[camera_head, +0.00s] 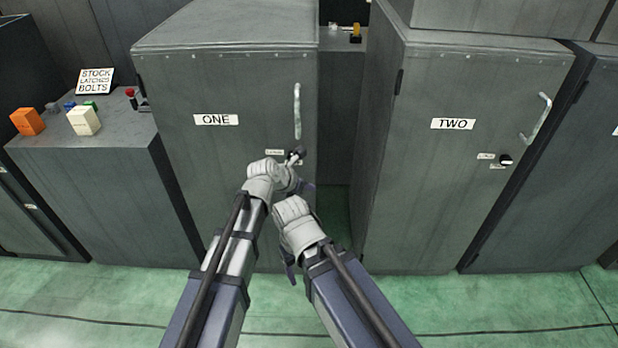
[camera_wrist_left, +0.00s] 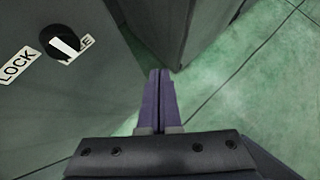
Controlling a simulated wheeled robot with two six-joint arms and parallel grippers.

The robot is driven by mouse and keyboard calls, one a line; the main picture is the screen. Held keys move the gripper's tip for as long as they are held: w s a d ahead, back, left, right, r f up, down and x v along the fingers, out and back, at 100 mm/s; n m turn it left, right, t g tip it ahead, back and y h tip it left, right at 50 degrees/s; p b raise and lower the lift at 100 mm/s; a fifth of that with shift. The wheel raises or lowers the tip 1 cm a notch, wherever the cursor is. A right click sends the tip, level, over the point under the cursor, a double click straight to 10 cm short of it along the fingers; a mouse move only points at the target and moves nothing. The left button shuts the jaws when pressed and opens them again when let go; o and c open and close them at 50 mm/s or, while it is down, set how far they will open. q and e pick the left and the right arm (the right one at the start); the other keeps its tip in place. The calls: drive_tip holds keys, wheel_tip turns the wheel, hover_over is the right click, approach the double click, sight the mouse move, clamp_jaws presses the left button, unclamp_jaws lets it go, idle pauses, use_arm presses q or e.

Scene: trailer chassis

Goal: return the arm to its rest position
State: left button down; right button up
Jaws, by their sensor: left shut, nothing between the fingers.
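My left arm comes in from the lower left in the head view. Its gripper (camera_head: 307,190) is in front of the right part of the cabinet marked ONE (camera_head: 220,160), partly hidden by my own wrist. In the left wrist view, the two purple fingers (camera_wrist_left: 160,100) are together with nothing between them. They point toward the gap beside the cabinet and the green floor. My right arm lies beside the left one, its gripper (camera_head: 289,268) small, dark and low; its finger opening is unclear.
A black knob (camera_wrist_left: 60,42) beside a LOCK label is close to the left gripper. Cabinet TWO (camera_head: 460,180) stands to the right across a narrow gap. A low cabinet (camera_head: 95,180) at left carries coloured blocks and a sign. Green floor (camera_head: 480,300) is clear in front.

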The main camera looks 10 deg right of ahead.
use_arm(q)
drive_tip(key=shift+s+r, duration=0.35)
drive_tip(key=shift+a, duration=0.15)
drive_tip(key=s+a+f+m+g+y, duration=0.3)
drive_tip(key=s+a+m, duration=0.6)
drive_tip(key=a+m, duration=0.4)
drive_tip(key=s+a+f+m+g+y, duration=0.2)
drive_tip(key=s+a+f+m+y, duration=0.15)
drive_tip(key=s+a+m, duration=0.75)
drive_tip(key=s+d+m+g+y, duration=0.1)
drive_tip(key=s+d+m, duration=0.1)
drive_tip(key=d+m, duration=0.45)
wheel_tip(320, 180, up, 16)
drive_tip(key=d+p, duration=0.1)
drive_tip(key=p, duration=1.5)
drive_tip(key=shift+s, duration=0.35)
